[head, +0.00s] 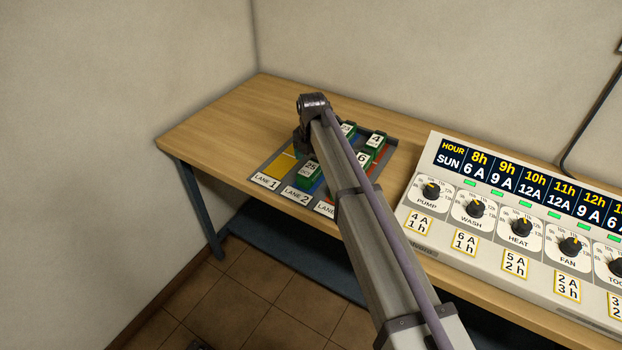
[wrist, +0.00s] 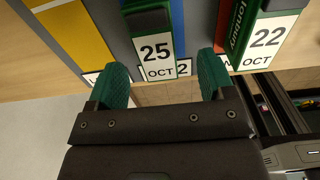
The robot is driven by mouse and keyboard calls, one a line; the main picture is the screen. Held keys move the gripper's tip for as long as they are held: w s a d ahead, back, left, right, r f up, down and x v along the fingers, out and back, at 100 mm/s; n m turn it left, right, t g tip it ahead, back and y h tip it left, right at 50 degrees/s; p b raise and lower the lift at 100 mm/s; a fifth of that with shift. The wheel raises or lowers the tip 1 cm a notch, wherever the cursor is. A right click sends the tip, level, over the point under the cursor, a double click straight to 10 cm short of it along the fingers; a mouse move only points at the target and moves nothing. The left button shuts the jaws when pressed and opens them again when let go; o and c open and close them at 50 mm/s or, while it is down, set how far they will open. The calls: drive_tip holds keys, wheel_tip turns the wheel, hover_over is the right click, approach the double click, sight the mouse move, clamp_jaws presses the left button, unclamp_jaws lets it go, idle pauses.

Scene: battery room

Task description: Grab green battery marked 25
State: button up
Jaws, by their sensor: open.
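The green battery marked 25 (head: 309,173) stands in the lane tray in the head view, near the lane 2 label. In the wrist view this battery (wrist: 157,50) is at the top middle, with a white label reading 25 OCT. My gripper (wrist: 162,72) is open, its two green fingers apart. In the picture the fingertips lie left and right of the battery's labelled end, with gaps on both sides; I cannot tell how far above it they are. In the head view my arm hides most of the gripper.
A green battery marked 22 (wrist: 266,38) stands close to the right finger. Batteries marked 4 (head: 375,141) and 6 (head: 362,158) are farther right in the tray. The control panel (head: 420,240) stands right on the wooden table (head: 215,130). The table's left end is clear.

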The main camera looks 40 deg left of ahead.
sight(311, 167)
drive_tip(key=f+b, duration=0.4)
drive_tip(key=f, duration=0.1)
drive_tip(key=shift+a+f+b, duration=0.15)
drive_tip(key=shift+a+b, duration=0.1)
drive_tip(key=shift+b, duration=0.1)
drive_tip(key=shift+r, duration=0.25)
drive_tip(key=c, duration=1.4)
